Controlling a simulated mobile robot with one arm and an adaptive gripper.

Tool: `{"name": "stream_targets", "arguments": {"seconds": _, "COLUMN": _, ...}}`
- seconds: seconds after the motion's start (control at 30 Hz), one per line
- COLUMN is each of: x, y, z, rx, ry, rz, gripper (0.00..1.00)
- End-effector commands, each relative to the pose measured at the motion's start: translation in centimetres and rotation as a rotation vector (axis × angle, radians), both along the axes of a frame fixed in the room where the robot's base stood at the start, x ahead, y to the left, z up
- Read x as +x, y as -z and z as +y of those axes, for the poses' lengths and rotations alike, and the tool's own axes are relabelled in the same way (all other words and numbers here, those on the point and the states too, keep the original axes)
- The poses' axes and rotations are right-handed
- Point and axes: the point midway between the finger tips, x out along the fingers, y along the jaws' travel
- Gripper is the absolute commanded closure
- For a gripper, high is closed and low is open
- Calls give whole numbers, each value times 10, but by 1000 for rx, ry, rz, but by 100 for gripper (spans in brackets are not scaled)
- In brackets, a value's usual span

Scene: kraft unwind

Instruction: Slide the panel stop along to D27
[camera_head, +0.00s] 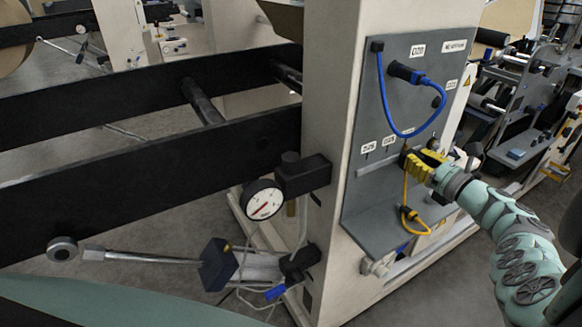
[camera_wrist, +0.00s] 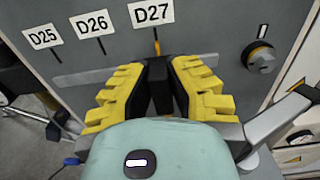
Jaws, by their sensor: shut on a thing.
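In the wrist view, my gripper (camera_wrist: 160,88) has yellow ribbed fingers shut on a dark block, the panel stop (camera_wrist: 159,72). The fingers hide most of the stop. It is at the pale slide rail (camera_wrist: 88,77), below the D27 label (camera_wrist: 151,11). A thin orange-yellow line (camera_wrist: 156,43) stands between stop and label, close to under the label's middle. The D26 label (camera_wrist: 90,24) and D25 label (camera_wrist: 43,36) are to the left, with dark ticks below. In the head view, my gripper (camera_head: 418,165) is at the right part of the rail (camera_head: 377,165).
A knob (camera_wrist: 258,55) is right of the stop. In the head view, a blue cable (camera_head: 388,105) loops above the rail and an orange cable (camera_head: 405,193) hangs below my gripper. A ledge (camera_head: 395,235) juts out under the panel. The rail left of my gripper is clear.

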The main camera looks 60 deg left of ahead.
Motion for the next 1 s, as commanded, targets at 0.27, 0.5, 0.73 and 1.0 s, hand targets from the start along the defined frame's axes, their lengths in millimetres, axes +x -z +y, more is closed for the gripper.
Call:
{"name": "stream_targets", "arguments": {"seconds": 0.27, "x": -1, "y": 0, "z": 1, "rx": -1, "ry": -2, "rz": 0, "gripper": 63}}
{"name": "stream_targets", "arguments": {"seconds": 0.5, "x": -1, "y": 0, "z": 1, "rx": 0, "ry": -1, "rz": 0, "gripper": 52}}
{"name": "stream_targets", "arguments": {"seconds": 0.73, "x": 0, "y": 0, "z": -4, "rx": 2, "ry": 2, "rz": -1, "gripper": 52}}
{"name": "stream_targets", "arguments": {"seconds": 1.0, "x": -2, "y": 0, "z": -35, "rx": 0, "ry": 10, "rz": 1, "gripper": 52}}
